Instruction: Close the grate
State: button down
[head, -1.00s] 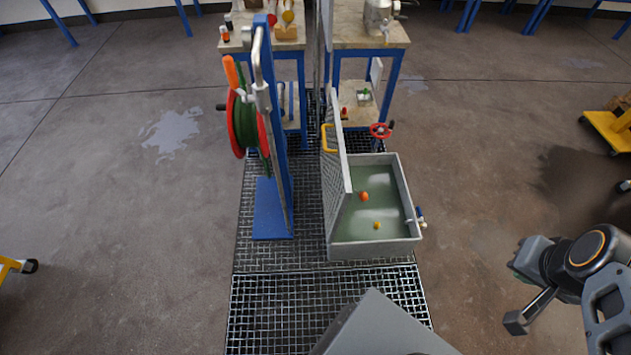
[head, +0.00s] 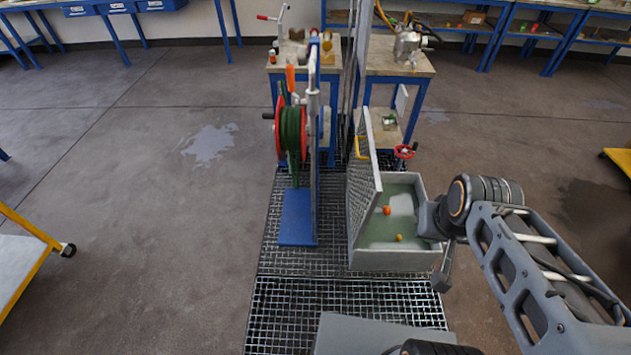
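The grate (head: 366,170) is a grey mesh panel standing raised, nearly upright, along the left side of a grey tank (head: 398,262). A yellow handle (head: 360,147) is on the grate near its far end. The tank is open on top and holds greenish water with two small orange objects (head: 387,210) in it. My gripper (head: 441,278) is at the tank's right front corner, apart from the grate and across the tank from it. Only one dark finger shows clearly, so its opening is hard to read. My wrist hides part of the tank's right wall.
A blue stand with a red and green hose reel (head: 291,130) stands left of the grate. A red valve wheel (head: 404,152) is behind the tank. Two blue-legged tables stand farther back. Floor at left and right is largely clear; a yellow-framed cart (head: 28,225) is at far left.

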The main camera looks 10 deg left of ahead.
aim_at(365, 188)
jog(key=u, duration=0.3)
jog(key=i, duration=0.95)
jog(key=u, duration=0.05)
jog(key=k, duration=0.2)
jog(key=u, duration=1.75)
